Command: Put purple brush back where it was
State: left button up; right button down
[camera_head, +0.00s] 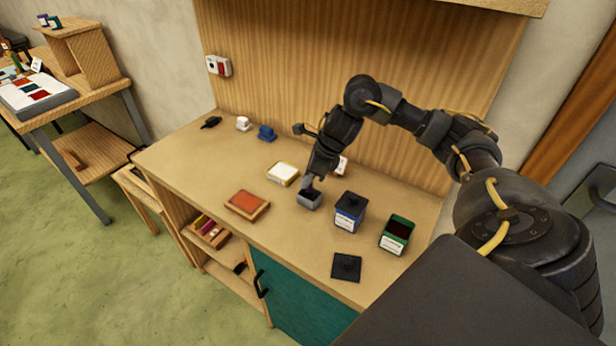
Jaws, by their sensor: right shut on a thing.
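My right gripper (311,184) reaches down to a small grey open-topped pot (309,201) in the middle of the worktop. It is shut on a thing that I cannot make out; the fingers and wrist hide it. No purple brush can be clearly told in the gripper. A wooden tray (219,241) on the shelf under the worktop holds small yellow, reddish-purple and white items, too small to name surely. My left gripper is not in view.
Small white and blue items stand at the back left. The left front is clear.

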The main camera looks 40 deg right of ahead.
jog(key=c, duration=1.7)
grip_release()
jog(key=shift+f, duration=0.15)
jog(key=shift+c, duration=0.2)
jog(key=o, duration=0.4)
jog(key=shift+o, duration=0.2)
jog(key=shift+r, duration=0.25)
jog(key=shift+d+r, duration=0.15)
jog(key=shift+r, duration=0.15)
jog(key=p+v, duration=0.2)
jog(key=v, duration=0.9)
jog(key=shift+s+r, duration=0.1)
